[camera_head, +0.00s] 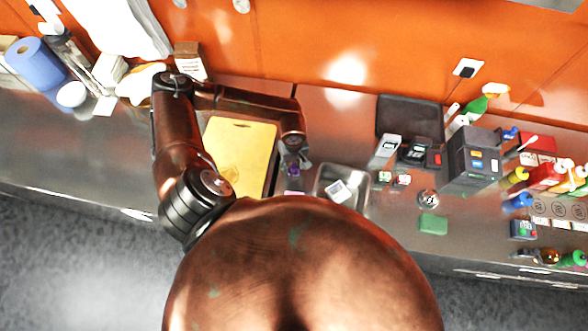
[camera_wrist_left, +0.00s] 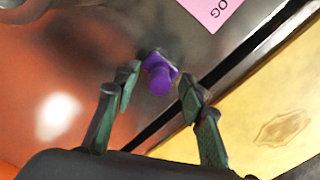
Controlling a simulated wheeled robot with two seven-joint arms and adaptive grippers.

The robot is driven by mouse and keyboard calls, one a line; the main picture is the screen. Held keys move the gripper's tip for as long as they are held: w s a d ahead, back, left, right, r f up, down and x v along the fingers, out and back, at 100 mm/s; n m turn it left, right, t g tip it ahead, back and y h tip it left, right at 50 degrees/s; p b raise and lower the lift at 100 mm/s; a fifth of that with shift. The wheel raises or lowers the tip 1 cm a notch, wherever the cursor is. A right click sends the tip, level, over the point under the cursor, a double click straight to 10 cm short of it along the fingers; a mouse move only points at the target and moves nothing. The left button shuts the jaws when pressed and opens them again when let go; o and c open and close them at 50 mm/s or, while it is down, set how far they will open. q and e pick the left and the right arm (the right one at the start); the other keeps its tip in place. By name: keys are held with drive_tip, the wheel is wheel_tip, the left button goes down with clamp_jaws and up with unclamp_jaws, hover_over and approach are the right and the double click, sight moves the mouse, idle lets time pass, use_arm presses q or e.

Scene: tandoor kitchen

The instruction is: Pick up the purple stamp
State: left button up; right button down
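The purple stamp (camera_wrist_left: 159,75) shows in the left wrist view, standing on the metal counter with its rounded handle toward the camera. It also shows small in the head view (camera_head: 293,171), just below my left gripper (camera_head: 295,158). In the left wrist view my left gripper (camera_wrist_left: 158,84) is open, with one green finger on each side of the stamp. My right gripper is not in view.
A yellow board (camera_head: 252,135) with a dark edge lies left of the stamp in the head view. A pink paper (camera_wrist_left: 212,10) lies close by. A metal tray (camera_head: 318,182) is to the right, with a grey box (camera_head: 455,170) and several small items beyond. An orange wall (camera_head: 400,45) runs behind.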

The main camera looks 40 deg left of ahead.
sight(294, 165)
use_arm(q)
drive_tip(key=shift+c, duration=0.5)
clamp_jaws()
wheel_tip(294, 165, up, 10)
drive_tip(key=shift+r+b, duration=0.1)
drive_tip(key=shift+b, duration=1)
